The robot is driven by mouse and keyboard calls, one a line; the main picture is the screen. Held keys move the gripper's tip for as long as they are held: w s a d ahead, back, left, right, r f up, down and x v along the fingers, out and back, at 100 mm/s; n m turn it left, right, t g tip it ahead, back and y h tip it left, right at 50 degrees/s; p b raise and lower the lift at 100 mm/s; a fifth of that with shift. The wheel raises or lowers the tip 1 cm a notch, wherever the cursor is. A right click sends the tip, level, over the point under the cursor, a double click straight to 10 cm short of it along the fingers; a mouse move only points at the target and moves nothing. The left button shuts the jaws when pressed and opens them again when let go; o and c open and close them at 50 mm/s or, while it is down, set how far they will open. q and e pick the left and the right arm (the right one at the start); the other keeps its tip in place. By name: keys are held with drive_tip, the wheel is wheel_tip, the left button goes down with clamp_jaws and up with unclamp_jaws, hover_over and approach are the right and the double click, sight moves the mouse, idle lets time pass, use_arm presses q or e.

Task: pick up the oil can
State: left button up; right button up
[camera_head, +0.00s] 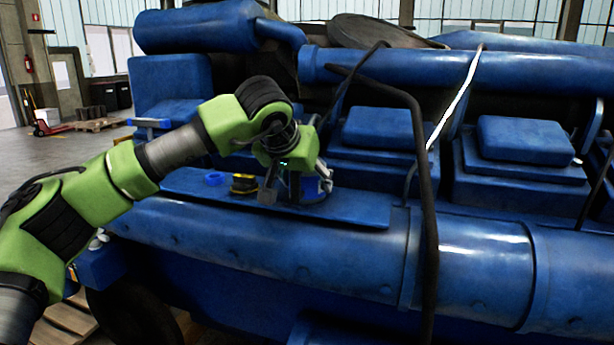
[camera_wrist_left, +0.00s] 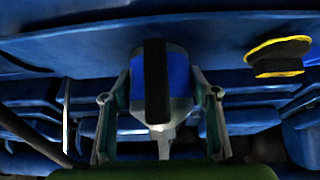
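The oil can (camera_head: 322,187) is blue with a grey metal part and stands on the blue ledge of the engine, partly hidden by my gripper. In the left wrist view the oil can (camera_wrist_left: 178,72) sits between my two fingers, with a dark upright bar, perhaps its handle, facing the camera. My left gripper (camera_head: 293,182) reaches down at the can. In the wrist view the fingers of the left gripper (camera_wrist_left: 160,88) lie close along both sides of the can; whether they press on it cannot be told. My right gripper is not in view.
A dark hose (camera_head: 420,150) hangs in front of the engine to the right. Large blue pipes run above and below the ledge.

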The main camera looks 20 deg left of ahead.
use_arm(q)
drive_tip(key=c, duration=0.6)
drive_tip(key=shift+r, duration=0.1)
drive_tip(key=shift+w, duration=0.1)
